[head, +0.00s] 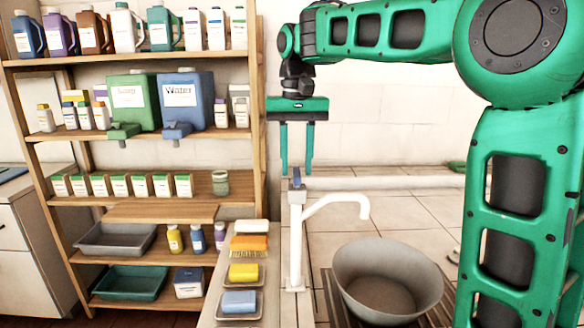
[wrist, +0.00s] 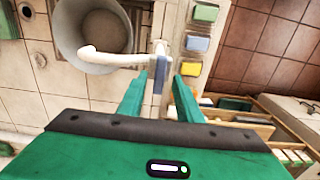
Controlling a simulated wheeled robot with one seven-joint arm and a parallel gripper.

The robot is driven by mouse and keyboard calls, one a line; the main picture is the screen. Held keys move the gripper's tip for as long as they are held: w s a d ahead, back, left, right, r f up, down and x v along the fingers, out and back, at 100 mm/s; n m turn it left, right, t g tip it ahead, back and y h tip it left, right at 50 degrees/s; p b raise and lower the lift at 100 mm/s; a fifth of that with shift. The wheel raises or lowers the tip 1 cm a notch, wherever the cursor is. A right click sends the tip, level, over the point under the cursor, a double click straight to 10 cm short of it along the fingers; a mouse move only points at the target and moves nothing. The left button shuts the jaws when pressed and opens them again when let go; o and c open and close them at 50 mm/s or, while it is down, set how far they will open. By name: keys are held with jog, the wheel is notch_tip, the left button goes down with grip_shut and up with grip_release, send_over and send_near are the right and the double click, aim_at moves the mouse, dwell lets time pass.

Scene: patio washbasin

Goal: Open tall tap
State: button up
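The tall tap (head: 296,240) is a white upright post with a curved spout (head: 340,200) reaching right over the basin. A small blue-grey lever (head: 297,178) sits on its top. My gripper (head: 297,172) points down above the tap, its two green fingers apart with the lever's top between or close to their tips. In the wrist view the lever (wrist: 159,80) shows between the fingertips (wrist: 165,75), with a gap on the right finger's side. Whether the left finger touches the lever cannot be told. The white spout (wrist: 105,58) runs left over the basin.
A grey round basin (head: 388,285) stands right of the tap. Soap dishes with yellow soap (head: 243,272) and blue soap (head: 239,301) and a brush (head: 249,246) line the counter at left. A wooden shelf (head: 215,212) of bottles and jugs stands further left.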

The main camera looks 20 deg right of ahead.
jog(key=shift+f, duration=0.45)
